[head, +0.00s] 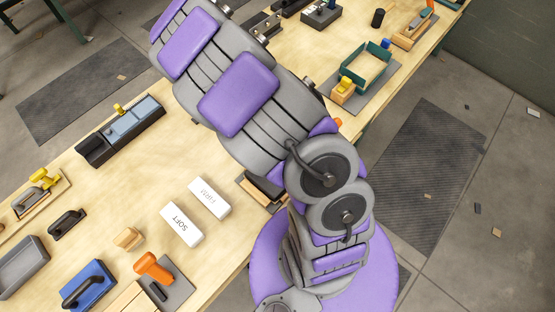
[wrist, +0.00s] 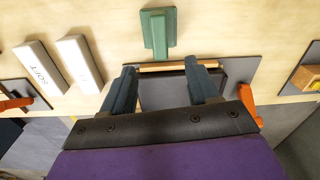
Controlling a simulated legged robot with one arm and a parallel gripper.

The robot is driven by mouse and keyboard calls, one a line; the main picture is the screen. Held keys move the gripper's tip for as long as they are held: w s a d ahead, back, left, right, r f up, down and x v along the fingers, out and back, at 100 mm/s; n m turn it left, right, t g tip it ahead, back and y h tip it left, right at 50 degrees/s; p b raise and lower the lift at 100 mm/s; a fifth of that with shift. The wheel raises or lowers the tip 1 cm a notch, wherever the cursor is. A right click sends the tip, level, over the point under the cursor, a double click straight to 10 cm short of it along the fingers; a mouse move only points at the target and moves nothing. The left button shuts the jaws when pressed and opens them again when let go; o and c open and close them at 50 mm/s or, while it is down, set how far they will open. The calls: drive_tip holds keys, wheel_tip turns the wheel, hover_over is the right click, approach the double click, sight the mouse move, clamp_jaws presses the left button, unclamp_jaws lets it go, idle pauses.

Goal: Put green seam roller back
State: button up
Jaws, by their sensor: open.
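A green piece (wrist: 158,32), which looks like the seam roller, lies on the pale wooden bench just beyond my fingertips in the wrist view. It has a block-like upper part and a narrower stem towards me. My gripper (wrist: 160,68) is open, its two blue-grey fingers spread apart. Nothing is held between them, and the green piece is in front of the gap, not touching the fingers. Below and between the fingers is a dark grey holder (wrist: 236,70) with a wooden strip (wrist: 165,67) along its far edge. In the head view my arm hides the gripper and the green piece.
Two white blocks (head: 181,225), marked SOFT and FIRM, stand left of my arm. An orange-handled tool (head: 152,266) is near the front edge. An orange handle (wrist: 249,104) is close beside my right finger. A green open frame (head: 379,51) stands farther back.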

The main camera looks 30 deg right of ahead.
drive_tip(key=s+d+r+n, duration=0.2)
drive_tip(key=s+r+n, duration=0.4)
drive_tip(key=r, duration=0.2)
drive_tip(key=s+r+n, duration=0.3)
drive_tip(key=s+n, duration=0.5)
drive_tip(key=s, duration=0.1)
drive_tip(key=s+a+r+n+g, duration=0.1)
drive_tip(key=s+r+n, duration=0.3)
drive_tip(key=s+n, duration=0.4)
drive_tip(key=s+a+r+n, duration=0.1)
drive_tip(key=s+r+n, duration=0.2)
drive_tip(key=s+n, duration=0.6)
drive_tip(key=shift+s+r+g, duration=0.25)
drive_tip(key=shift+s+g, duration=0.05)
drive_tip(key=shift+s, duration=0.55)
